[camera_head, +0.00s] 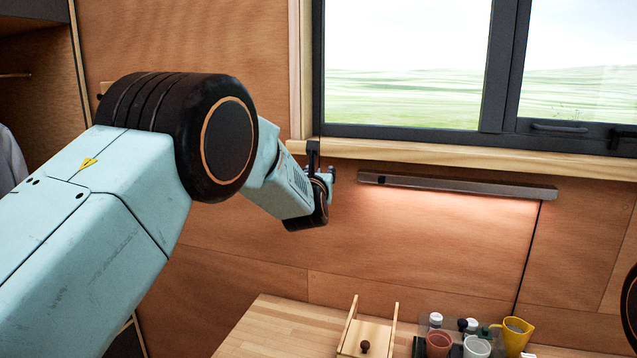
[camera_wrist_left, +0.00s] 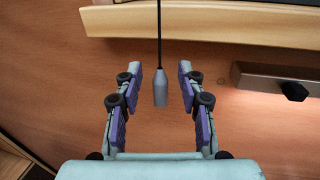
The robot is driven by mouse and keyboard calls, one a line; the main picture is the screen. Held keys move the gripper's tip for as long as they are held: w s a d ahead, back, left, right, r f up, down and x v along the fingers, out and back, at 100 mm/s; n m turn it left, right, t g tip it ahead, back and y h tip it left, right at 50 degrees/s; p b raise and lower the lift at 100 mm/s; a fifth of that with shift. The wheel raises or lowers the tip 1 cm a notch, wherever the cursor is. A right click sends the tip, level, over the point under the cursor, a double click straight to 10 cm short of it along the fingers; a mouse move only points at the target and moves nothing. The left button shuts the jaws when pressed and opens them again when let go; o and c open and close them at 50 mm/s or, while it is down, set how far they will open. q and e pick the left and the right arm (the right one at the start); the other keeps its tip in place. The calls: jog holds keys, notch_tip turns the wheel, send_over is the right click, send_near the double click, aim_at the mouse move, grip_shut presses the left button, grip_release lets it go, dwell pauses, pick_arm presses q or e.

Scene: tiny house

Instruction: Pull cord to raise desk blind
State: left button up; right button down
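The blind cord (camera_wrist_left: 159,35) hangs straight down in the left wrist view and ends in a grey tapered pull (camera_wrist_left: 160,88). My left gripper (camera_wrist_left: 161,72) is open, with one finger on each side of the pull. Gaps show between the pull and both fingers. In the head view my left gripper (camera_head: 320,172) is small, just below the window sill, partly hidden by its own wrist. The window (camera_head: 400,127) shows bare glass and fields; no blind fabric is in view. My right gripper is not in view.
A lit lamp bar (camera_head: 455,187) is on the wall right of my left gripper; it also shows in the wrist view (camera_wrist_left: 270,82). The wooden sill (camera_head: 440,158) juts above. Below, a desk (camera_head: 265,325) holds a small wooden rack (camera_head: 370,335), cups and a yellow jug (camera_head: 516,335).

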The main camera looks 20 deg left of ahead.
pick_arm(q)
notch_tip(320, 180, up, 8)
dwell(0.5)
